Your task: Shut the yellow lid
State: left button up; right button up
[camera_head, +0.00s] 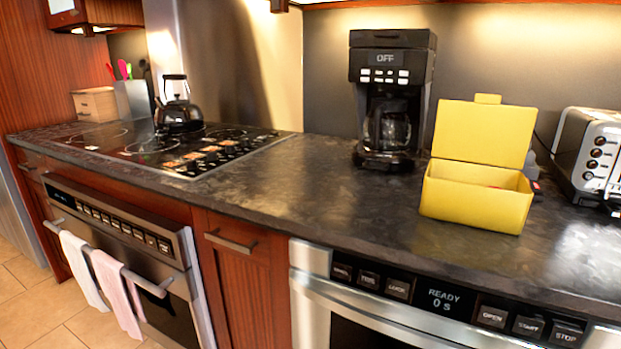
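A yellow box (474,205) stands on the dark countertop to the right of the coffee maker. Its yellow lid (484,131) is open and stands up at the back, tilted slightly, with a small tab on its top edge. Something reddish shows faintly inside the box; I cannot tell what it is. Neither of my grippers shows in the head view.
A black coffee maker (391,97) stands left of the box, and a silver toaster (592,158) to its right. A kettle (178,108) sits on the cooktop. The countertop (330,200) in front of the coffee maker is clear. A microwave drawer (440,308) is below.

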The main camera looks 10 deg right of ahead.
aim_at(484, 131)
jog(key=z, duration=1.25)
